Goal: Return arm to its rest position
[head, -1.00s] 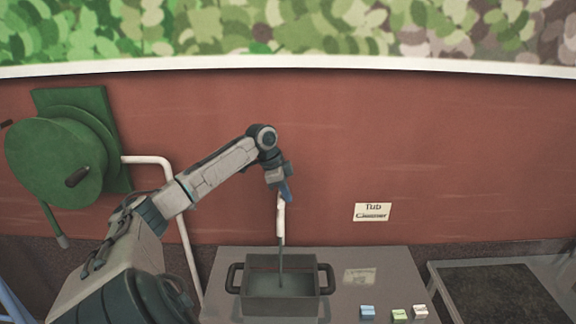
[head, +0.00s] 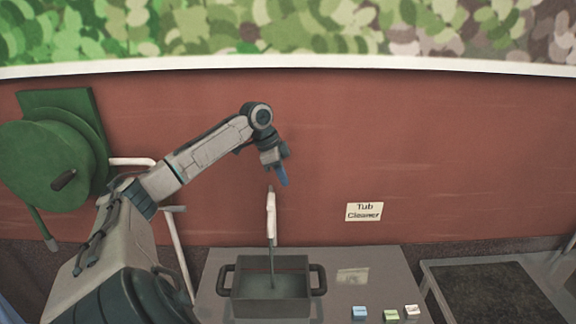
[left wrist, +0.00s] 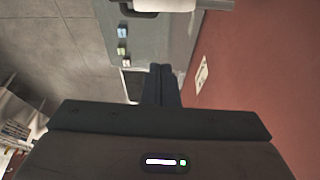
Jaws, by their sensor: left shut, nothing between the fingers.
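My left gripper (head: 283,181) is up in front of the red wall, above the tub, with its blue fingers pointing down. It is shut and empty. Its dark fingers also show together in the left wrist view (left wrist: 162,85). Below it and slightly left, a white-handled tool (head: 271,215) stands upright with its thin lower end in the dark tub (head: 270,304). The gripper is apart from the tool's top. The right gripper is in neither view.
The tub sits on a grey table (head: 226,262). Blue, green and white small blocks (head: 360,313) lie at its front right. A "Tub Cleaner" sign (head: 364,212) is on the wall. A green hose reel (head: 40,165) hangs at left. A dark-topped grey table (head: 490,290) stands at right.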

